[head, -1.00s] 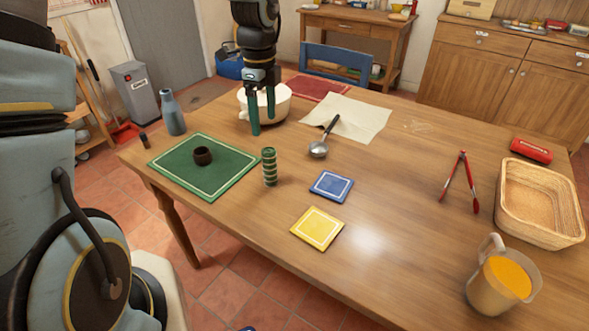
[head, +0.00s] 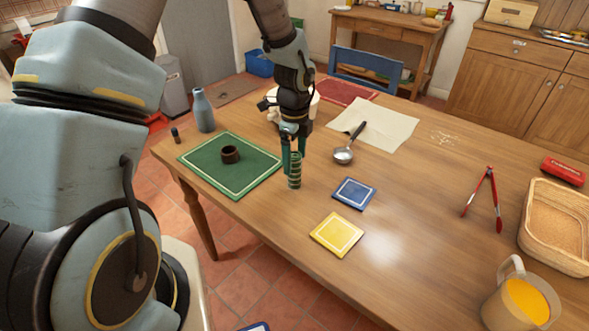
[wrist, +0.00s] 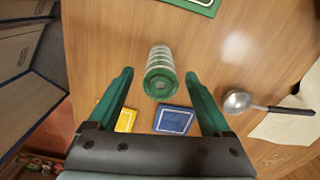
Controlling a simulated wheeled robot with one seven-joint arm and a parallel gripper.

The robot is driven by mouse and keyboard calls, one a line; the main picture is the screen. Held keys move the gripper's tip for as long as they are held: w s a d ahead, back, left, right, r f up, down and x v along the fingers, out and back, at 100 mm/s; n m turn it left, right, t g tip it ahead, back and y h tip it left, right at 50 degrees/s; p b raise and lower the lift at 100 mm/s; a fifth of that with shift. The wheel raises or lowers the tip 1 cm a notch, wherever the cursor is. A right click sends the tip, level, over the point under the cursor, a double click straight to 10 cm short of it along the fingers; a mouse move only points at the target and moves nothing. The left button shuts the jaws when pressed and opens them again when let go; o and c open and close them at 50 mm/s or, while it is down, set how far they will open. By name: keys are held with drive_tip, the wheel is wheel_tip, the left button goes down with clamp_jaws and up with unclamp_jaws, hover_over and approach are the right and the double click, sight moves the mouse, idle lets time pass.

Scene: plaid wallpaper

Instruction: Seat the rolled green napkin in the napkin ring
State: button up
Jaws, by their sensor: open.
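The rolled green napkin (head: 295,172), green with pale stripes, stands upright on the table beside the green placemat. In the wrist view the napkin (wrist: 160,72) shows its round top end between and ahead of the fingers. The dark brown napkin ring (head: 230,154) sits on the green placemat (head: 252,181). My gripper (head: 292,165) is open, pointing down at the napkin's upper part. In the wrist view my gripper (wrist: 158,88) has its two green fingers spread wide, with a gap on each side of the napkin. Contact with the napkin does not show.
A blue coaster (head: 354,194) and a yellow coaster (head: 337,234) lie in front of the napkin. A ladle (head: 346,150) lies to its right. A blue-grey bottle (head: 203,110) stands behind the placemat. Tongs (head: 485,199), a basket (head: 550,240) and a jug (head: 520,302) are at the right.

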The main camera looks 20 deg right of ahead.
clamp_jaws()
idle(0.7)
